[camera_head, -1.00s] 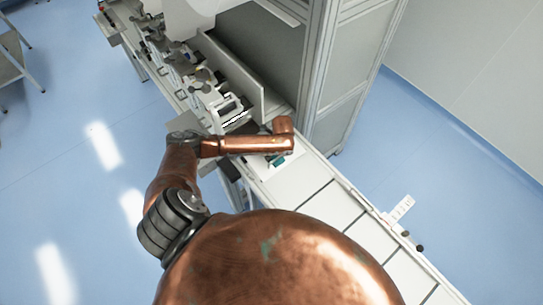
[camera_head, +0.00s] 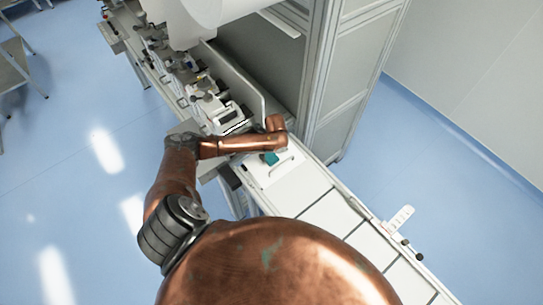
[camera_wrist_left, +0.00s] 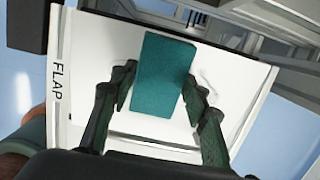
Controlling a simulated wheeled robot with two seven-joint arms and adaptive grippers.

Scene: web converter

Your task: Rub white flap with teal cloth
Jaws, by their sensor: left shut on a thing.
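The teal cloth (camera_wrist_left: 163,75) is a flat rectangular block in the left wrist view. It lies over the white flap (camera_wrist_left: 90,60), which carries the black word FLAP along its left edge. My left gripper (camera_wrist_left: 158,90) has one dark finger on each side of the cloth and is shut on it. In the head view a bit of the cloth (camera_head: 270,158) shows just below my copper forearm, above the white flap (camera_head: 290,168). The forearm hides most of the left gripper there. I cannot tell whether the cloth touches the flap. My right gripper is not in view.
A row of white panels (camera_head: 330,215) runs toward the lower right from the flap. Machine units with knobs (camera_head: 205,95) stand toward the upper left. A tall grey cabinet (camera_head: 350,75) rises behind. Blue floor (camera_head: 70,190) is open at the left.

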